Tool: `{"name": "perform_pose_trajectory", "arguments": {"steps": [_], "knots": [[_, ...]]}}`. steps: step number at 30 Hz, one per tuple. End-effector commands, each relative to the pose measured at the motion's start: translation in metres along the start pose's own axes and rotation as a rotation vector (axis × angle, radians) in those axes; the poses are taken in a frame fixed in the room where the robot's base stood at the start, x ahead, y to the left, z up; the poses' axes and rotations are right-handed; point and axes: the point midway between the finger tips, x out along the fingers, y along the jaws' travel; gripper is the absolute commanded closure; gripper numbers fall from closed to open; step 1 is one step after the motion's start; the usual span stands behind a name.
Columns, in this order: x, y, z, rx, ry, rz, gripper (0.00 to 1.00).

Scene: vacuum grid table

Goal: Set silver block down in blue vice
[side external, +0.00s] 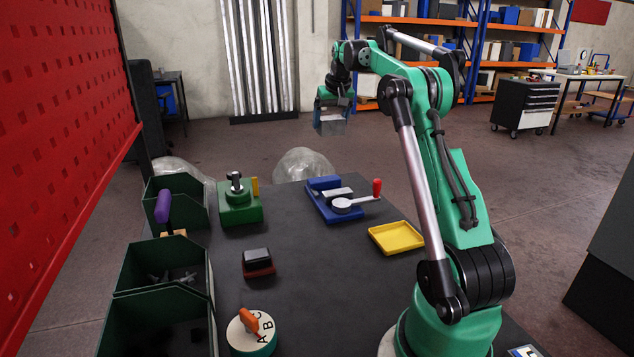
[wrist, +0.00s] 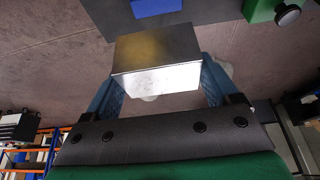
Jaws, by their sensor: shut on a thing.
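The silver block (side external: 331,124) is held high in the air by my gripper (side external: 331,108), beyond the far edge of the table in the side view. In the wrist view the silver block (wrist: 157,62) sits between the two blue fingers of my gripper (wrist: 160,88), which are shut on its sides. The blue vice (side external: 322,209) stands on the table's far part, below the block and apart from it. It has grey metal parts and a red-knobbed lever. Part of the blue vice (wrist: 157,6) shows at the top of the wrist view.
A green device (side external: 240,207) stands left of the vice and a yellow tray (side external: 396,238) lies to its right. Dark green bins (side external: 162,318) line the left edge, beside a red pegboard (side external: 60,120). A small dark-red block (side external: 258,265) and a lettered dial (side external: 250,335) stand nearer.

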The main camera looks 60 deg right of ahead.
Motion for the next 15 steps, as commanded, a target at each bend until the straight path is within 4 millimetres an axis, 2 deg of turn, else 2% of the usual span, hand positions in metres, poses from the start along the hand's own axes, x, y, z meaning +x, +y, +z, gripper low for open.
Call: {"name": "perform_pose_trajectory", "arguments": {"steps": [9, 12, 15], "knots": [[0.074, 0.000, 0.031, -0.001, 0.000, 0.000, 0.99], [0.095, 0.000, 0.039, -0.001, 0.001, 0.000, 0.99], [0.109, 0.000, 0.045, -0.001, 0.001, 0.000, 0.99]]}}
